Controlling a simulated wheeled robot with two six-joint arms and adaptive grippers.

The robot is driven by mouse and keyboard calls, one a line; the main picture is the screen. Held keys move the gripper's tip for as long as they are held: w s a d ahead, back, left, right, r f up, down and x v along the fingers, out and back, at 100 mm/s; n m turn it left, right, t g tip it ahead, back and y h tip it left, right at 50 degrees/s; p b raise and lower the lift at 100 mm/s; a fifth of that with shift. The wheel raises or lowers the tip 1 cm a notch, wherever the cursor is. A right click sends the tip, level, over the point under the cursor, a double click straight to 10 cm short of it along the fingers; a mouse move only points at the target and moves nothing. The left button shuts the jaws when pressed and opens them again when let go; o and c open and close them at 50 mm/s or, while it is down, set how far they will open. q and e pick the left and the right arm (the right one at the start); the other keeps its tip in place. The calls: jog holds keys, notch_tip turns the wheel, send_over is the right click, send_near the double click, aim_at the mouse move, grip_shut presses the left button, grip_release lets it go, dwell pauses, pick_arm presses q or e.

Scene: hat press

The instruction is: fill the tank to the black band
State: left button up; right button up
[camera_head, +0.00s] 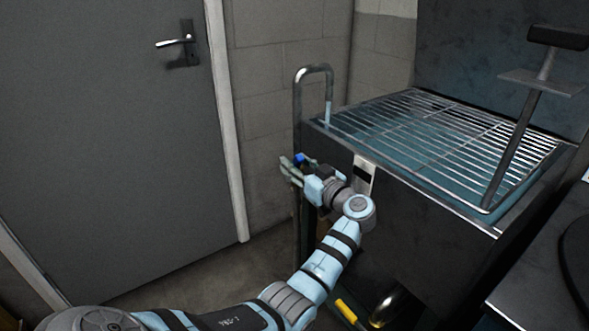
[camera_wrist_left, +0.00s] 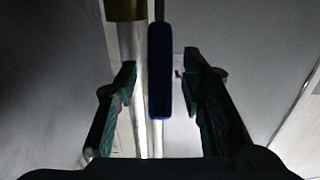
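The tank (camera_head: 400,195) is a dark box with a wire rack (camera_head: 430,130) over its open top, and bluish water shows below the rack. A pale plate with a black band (camera_head: 363,174) is on its front, partly behind my left wrist; the level against the band cannot be told. A bent metal pipe (camera_head: 314,70) rises at the tank's left corner. A blue valve handle (camera_head: 299,159) is beside it, and shows upright in the left wrist view (camera_wrist_left: 159,70). My left gripper (camera_head: 290,168) is open, its fingers on either side of the blue handle with gaps. My right gripper is not in view.
A grey door (camera_head: 110,130) with a metal handle is at the left. A dark post with a small plate and a black top (camera_head: 545,80) stands at the tank's right. A dark surface (camera_head: 545,260) fills the lower right. A yellow item (camera_head: 346,311) lies low beside my arm.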

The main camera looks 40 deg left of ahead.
pick_arm(q)
jog(key=shift+c, duration=0.4)
grip_shut()
